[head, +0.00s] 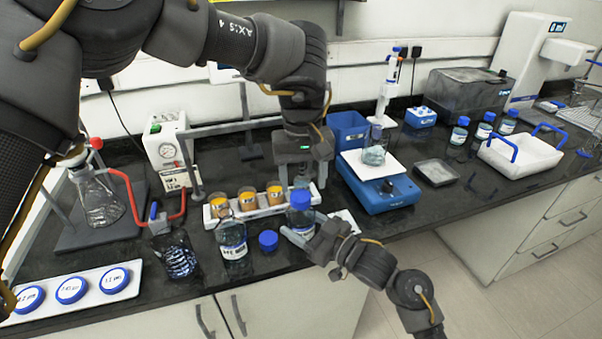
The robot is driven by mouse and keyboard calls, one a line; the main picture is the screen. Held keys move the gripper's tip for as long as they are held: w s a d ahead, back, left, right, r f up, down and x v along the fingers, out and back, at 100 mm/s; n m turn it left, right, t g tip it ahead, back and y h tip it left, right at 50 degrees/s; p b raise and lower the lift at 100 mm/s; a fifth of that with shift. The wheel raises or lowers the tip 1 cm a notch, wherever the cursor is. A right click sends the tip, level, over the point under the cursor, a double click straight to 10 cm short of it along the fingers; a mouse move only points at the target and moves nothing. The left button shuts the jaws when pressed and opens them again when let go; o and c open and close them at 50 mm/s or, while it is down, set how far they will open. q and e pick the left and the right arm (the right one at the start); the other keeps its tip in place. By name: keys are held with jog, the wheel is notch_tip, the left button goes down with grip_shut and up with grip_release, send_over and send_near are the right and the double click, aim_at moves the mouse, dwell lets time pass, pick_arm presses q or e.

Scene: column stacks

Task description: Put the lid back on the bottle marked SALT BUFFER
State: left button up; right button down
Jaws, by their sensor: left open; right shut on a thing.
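A clear bottle (299,222) with a blue lid (300,197) stands upright on the counter in front of the rack. My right gripper (297,234) reaches in from the right and is shut on this bottle at its lower body. My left gripper (302,177) points down, open, just above and behind that blue lid, apart from it as far as I can see. A second bottle (233,240), with a white label and an open neck, stands to the left. A loose blue lid (268,240) lies on the counter between the two bottles. The label words are too small to read.
A white rack (235,209) with amber-filled vessels stands behind the bottles. A glass beaker (174,254) is at left, a blue balance or stirrer (384,190) at right. Several blue-capped bottles (459,131) and a white tray (520,156) stand far right. The counter's front edge is close.

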pick_arm(q)
jog(key=shift+d+r+n, duration=0.25)
jog(key=shift+d+n, duration=0.05)
jog(key=shift+n, duration=0.2)
jog(key=shift+r+n, duration=0.15)
jog(key=shift+n, duration=0.75)
jog(key=n, duration=0.5)
jog(key=shift+d+r, duration=0.1)
jog(key=shift+r, duration=0.25)
jog(key=n, duration=0.5)
jog(key=shift+r, duration=0.3)
jog(key=n, duration=0.5)
jog(key=shift+r+n, duration=0.25)
jog(key=shift+n, duration=0.05)
jog(key=n, duration=0.5)
jog(key=shift+a+r, duration=0.2)
jog(key=shift+r, duration=0.05)
jog(key=n, duration=0.5)
jog(key=shift+w+a+r+n, duration=0.1)
jog(key=shift+a+r+n, duration=0.1)
jog(key=shift+n, duration=0.1)
jog(key=n, duration=0.4)
jog(key=shift+a+r, duration=0.1)
jog(key=shift+a, duration=0.05)
jog(key=n, duration=0.5)
jog(key=shift+a, duration=0.15)
